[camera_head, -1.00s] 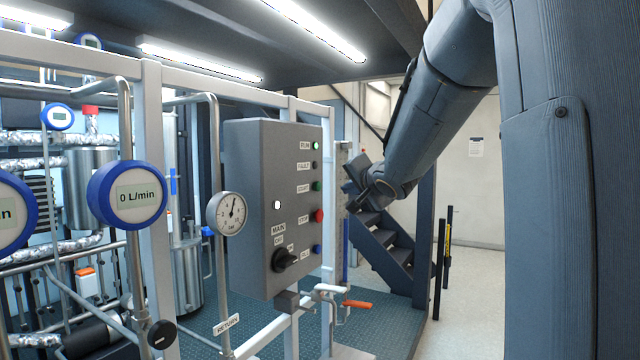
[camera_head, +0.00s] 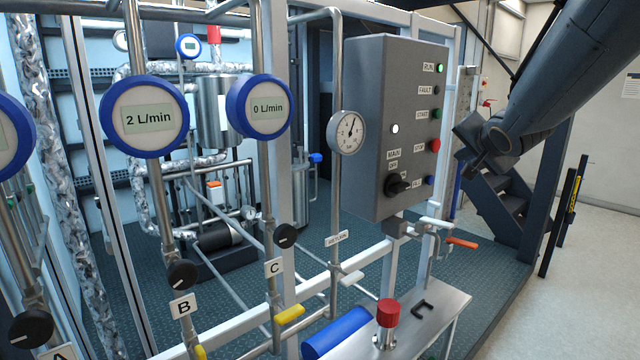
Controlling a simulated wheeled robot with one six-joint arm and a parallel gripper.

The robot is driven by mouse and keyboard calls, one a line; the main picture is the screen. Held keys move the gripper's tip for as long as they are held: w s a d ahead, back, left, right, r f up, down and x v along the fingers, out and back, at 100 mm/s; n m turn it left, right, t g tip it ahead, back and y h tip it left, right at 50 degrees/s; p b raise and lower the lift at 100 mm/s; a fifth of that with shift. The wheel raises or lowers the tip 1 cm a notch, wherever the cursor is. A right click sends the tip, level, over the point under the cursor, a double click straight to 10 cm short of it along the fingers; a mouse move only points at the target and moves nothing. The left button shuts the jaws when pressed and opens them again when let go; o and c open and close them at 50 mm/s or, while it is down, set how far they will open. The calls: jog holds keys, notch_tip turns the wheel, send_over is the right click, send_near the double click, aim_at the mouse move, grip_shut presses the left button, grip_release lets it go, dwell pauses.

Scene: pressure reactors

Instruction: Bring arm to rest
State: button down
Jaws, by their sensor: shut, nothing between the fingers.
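My arm comes in from the upper right of the head view. My gripper (camera_head: 474,152) is at its end, dark, just right of the grey control box (camera_head: 374,130) in the picture. It is shut and holds nothing. The box carries a lit green RUN lamp, several buttons and a black MAIN switch (camera_head: 397,184). I cannot tell how far in depth the gripper is from the box.
Round blue-rimmed gauges reading 2 L/min (camera_head: 149,117) and 0 L/min (camera_head: 267,107) stand left on pipes. A steel shelf (camera_head: 440,305) has a red-capped valve (camera_head: 388,314) and a blue cylinder (camera_head: 337,333). Dark stairs (camera_head: 508,200) and open pale floor (camera_head: 595,265) are at right.

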jog(key=s+a+f+n+g, duration=0.2)
jog(key=s+a+f, duration=0.15)
jog(key=f, duration=0.35)
jog(key=s+a+f+n+g+b, duration=0.1)
jog(key=s+a+f+g, duration=0.1)
jog(key=s+a+f, duration=0.3)
jog(key=s+a+f+n+g, duration=0.1)
jog(key=s+f+n+g, duration=0.15)
jog(key=f, duration=0.55)
jog(key=s+a+f+n+g+y, duration=0.1)
jog(key=s+a+f, duration=0.3)
jog(key=s, duration=0.4)
jog(key=s+a+f+n+g+y+b, duration=0.1)
jog(key=s+a+f+n+g, duration=0.3)
jog(key=s, duration=0.5)
notch_tip(320, 180, down, 3)
jog(key=shift+s+a+r+n, duration=0.15)
jog(key=shift+s+a+n, duration=0.1)
jog(key=shift+n, duration=0.1)
